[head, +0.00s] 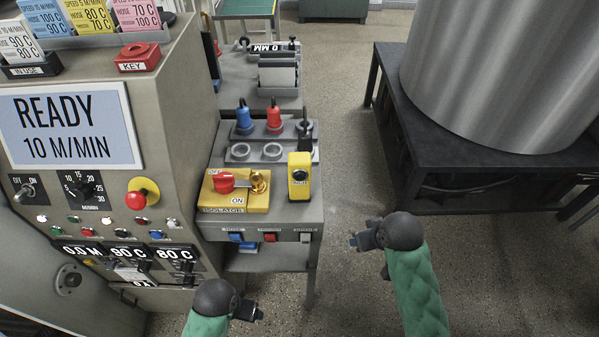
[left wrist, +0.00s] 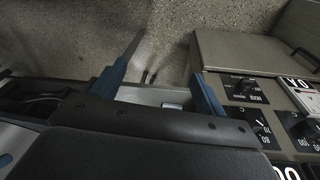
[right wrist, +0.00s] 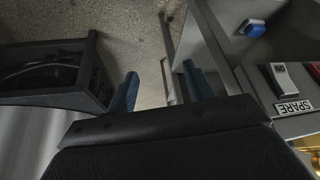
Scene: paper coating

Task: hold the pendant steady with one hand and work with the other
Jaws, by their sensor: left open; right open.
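A yellow upright box with a black face and a small label, which looks like the pendant (head: 299,177), stands at the right edge of the grey side cart (head: 276,216) in the head view. My right gripper (head: 358,240) is open and empty, to the right of the cart and lower in the picture than the yellow box. Its spread blue fingers show in the right wrist view (right wrist: 160,82) with nothing between them. My left gripper (head: 256,313) is open and empty in front of the console, below the cart. Its fingers also stand apart in the left wrist view (left wrist: 165,82).
The console (head: 175,110) on the left has a READY screen, a red stop button (head: 136,200), switches and dials. The cart holds a yellow isolator (head: 236,207) with a red handle, and blue and red plugs (head: 273,115). A metal drum (head: 500,75) stands on a black frame (head: 470,195) at right.

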